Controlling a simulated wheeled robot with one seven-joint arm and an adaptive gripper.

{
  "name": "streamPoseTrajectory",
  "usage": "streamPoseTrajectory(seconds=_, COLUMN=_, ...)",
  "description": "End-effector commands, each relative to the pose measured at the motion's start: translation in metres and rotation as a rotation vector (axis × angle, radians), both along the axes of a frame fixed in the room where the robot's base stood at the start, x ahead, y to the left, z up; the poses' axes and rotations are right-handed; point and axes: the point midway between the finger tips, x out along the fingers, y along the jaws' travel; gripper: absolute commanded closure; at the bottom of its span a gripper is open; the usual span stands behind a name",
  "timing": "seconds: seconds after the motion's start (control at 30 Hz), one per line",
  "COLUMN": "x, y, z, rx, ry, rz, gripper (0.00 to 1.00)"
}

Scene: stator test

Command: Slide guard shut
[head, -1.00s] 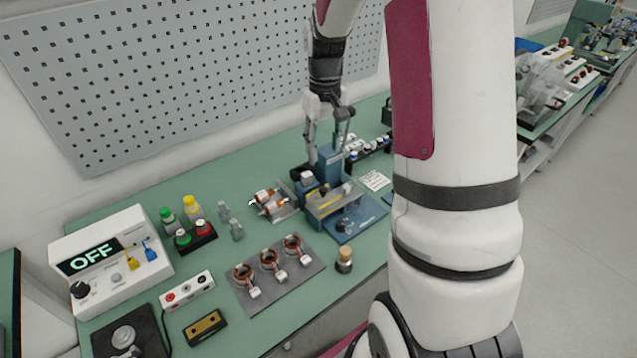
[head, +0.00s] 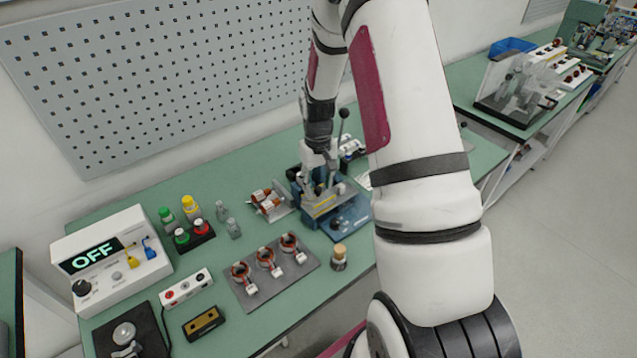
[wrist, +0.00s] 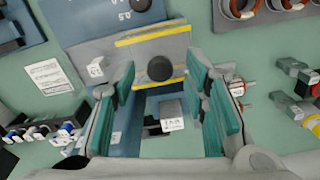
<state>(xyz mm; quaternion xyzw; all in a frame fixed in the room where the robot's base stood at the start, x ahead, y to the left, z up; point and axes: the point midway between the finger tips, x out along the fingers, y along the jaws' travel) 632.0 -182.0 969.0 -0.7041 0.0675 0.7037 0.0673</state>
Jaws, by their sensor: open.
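The guard is a grey plate with yellow stripes (wrist: 150,38) on a blue press fixture. A round black knob (wrist: 160,68) stands on it. In the wrist view, my gripper (wrist: 162,80) is open, with one teal-padded finger on each side of the knob; I see no clear contact. In the head view, my gripper (head: 319,184) is low over the fixture, just behind the yellow-edged guard (head: 322,204). The blue base (head: 350,222) reaches out in front of the guard. My gripper hides part of the fixture.
A lever with a black ball (head: 343,113) rises behind the fixture. Copper-wound parts lie in a clear tray (head: 281,212) to its left. A control box (head: 112,262) reads OFF.

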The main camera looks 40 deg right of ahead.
Motion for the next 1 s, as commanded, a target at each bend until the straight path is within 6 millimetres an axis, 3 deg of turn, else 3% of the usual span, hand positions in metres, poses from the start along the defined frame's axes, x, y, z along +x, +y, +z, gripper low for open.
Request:
streamPoseTrajectory(seconds=0.13, x=0.0, y=0.0, z=0.0, rx=0.0, ry=0.0, rz=0.0, gripper=0.61)
streamPoseTrajectory(seconds=0.3, x=0.0, y=0.0, z=0.0, rx=0.0, ry=0.0, rz=0.0, gripper=1.0)
streamPoseTrajectory(seconds=0.57, x=0.001, y=-0.006, z=0.0, rx=0.0, ry=0.0, rz=-0.002, gripper=1.0)
streamPoseTrajectory(seconds=0.83, x=0.004, y=-0.065, z=-0.001, rx=-0.001, ry=-0.002, rz=-0.005, gripper=1.0)
streamPoseTrajectory(seconds=1.0, x=0.004, y=-0.086, z=0.0, rx=0.0, ry=-0.001, rz=-0.002, gripper=1.0)
